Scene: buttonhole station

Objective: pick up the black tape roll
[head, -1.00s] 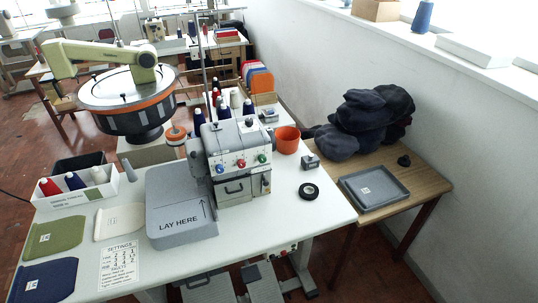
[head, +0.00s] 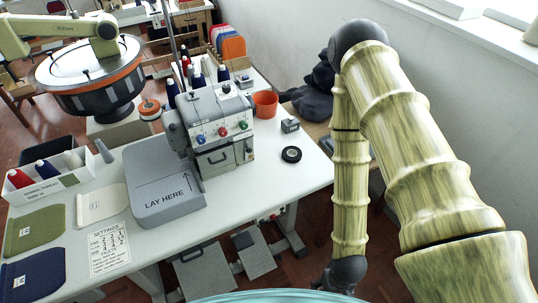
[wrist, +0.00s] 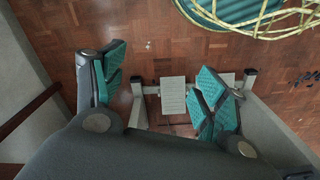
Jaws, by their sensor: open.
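The black tape roll (head: 291,160) lies flat on the white table near its right front edge in the head view. It is to the right of the grey sewing machine and in front of a small grey box. My gripper (wrist: 160,85) shows in the wrist view with its teal-padded fingers spread apart and nothing between them. It points down at the brick-coloured floor beside the table, apart from the roll. The roll is not in the wrist view.
The sewing machine (head: 217,127), orange cup (head: 265,104) and small grey box (head: 290,126) stand near the roll. The white table (head: 255,185) is clear in front of it. Foot pedals (head: 203,267) sit below. My arm covers much of the wooden side table.

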